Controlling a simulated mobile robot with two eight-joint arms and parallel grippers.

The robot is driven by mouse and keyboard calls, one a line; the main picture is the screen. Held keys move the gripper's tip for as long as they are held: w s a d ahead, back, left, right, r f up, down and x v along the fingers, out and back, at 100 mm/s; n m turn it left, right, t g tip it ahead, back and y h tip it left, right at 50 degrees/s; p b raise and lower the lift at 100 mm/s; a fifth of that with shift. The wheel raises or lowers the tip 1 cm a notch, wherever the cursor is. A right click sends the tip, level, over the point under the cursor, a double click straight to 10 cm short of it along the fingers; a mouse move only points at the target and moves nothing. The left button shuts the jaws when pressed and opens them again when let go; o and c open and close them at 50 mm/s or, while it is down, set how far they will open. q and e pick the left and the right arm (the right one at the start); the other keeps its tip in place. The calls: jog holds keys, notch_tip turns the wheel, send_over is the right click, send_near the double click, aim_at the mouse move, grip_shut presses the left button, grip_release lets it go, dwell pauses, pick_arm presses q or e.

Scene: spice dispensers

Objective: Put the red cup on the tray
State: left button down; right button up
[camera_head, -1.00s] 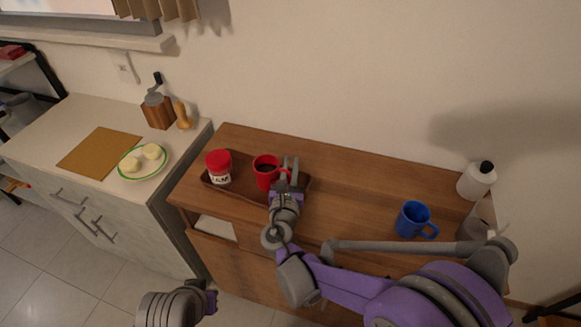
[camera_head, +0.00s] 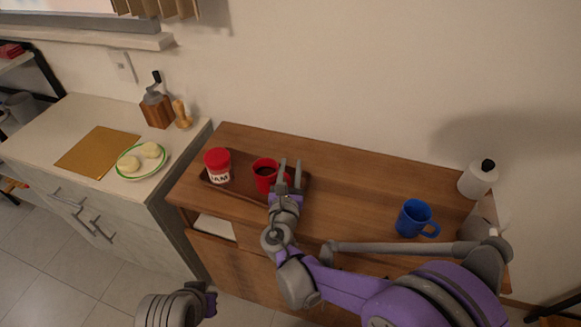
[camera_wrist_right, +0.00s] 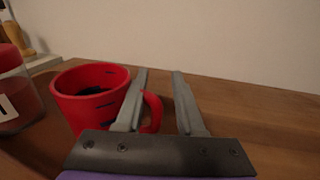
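The red cup (camera_head: 262,176) stands upright on the brown tray (camera_head: 240,196), right of the jar. It also shows in the wrist view (camera_wrist_right: 90,98), with dark contents and its handle (camera_wrist_right: 155,112) to the right. My right gripper (camera_head: 290,168) is at the handle side of the cup. Its two fingers are apart (camera_wrist_right: 160,90). In the wrist view the left finger overlaps the cup's edge and part of the handle shows between the fingers; I cannot tell whether they touch. My left gripper (camera_head: 210,300) is at the bottom, away from the table, its fingers not clear.
A red-lidded jam jar (camera_head: 217,167) stands on the tray's left part. A blue mug (camera_head: 415,218) and a white bottle (camera_head: 477,180) stand at the right of the wooden cabinet. The cabinet top (camera_head: 360,185) between is clear. A plate (camera_head: 143,160) sits on the left counter.

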jog(key=shift+f, duration=0.1)
jog(key=shift+r+p, duration=0.45)
jog(key=shift+r, duration=0.05)
jog(key=s, duration=0.4)
jog(key=s+a, duration=0.1)
jog(key=s, duration=0.7)
jog(key=shift+a+r+b, duration=0.1)
jog(key=shift+a+b, duration=0.1)
jog(key=shift+b, duration=0.2)
